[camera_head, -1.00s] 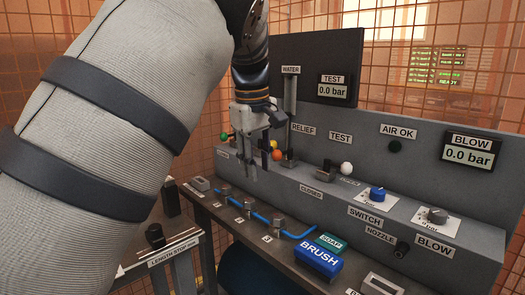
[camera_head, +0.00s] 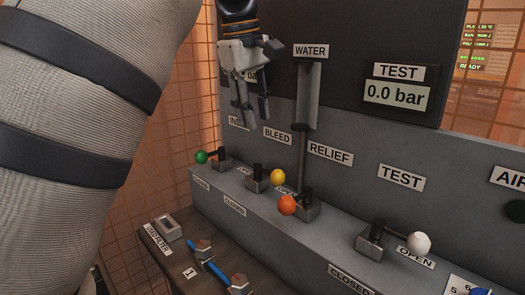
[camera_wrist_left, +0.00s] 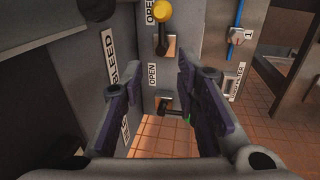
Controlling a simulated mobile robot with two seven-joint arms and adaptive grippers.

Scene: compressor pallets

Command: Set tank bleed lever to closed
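The tank bleed lever has a yellow knob (camera_head: 278,177) on a dark arm from a small grey valve block, below the BLEED label (camera_head: 277,136). The knob points right, beside a partly hidden OPEN label; a CLOSED label (camera_head: 234,205) lies to the lower left. My left gripper (camera_head: 251,122) hangs above and behind the lever, pointing down, apart from it. In the left wrist view the gripper (camera_wrist_left: 157,85) is open and empty, with the yellow knob (camera_wrist_left: 162,10) at the top edge beyond the fingers. My right gripper is not in view.
A green-knobbed lever (camera_head: 201,157) stands left of the bleed lever. An orange-knobbed lever (camera_head: 287,205) and a white-knobbed one (camera_head: 419,243) stand to the right. The upright WATER tube (camera_head: 308,95) rises right of the gripper. The panel wall stands close behind.

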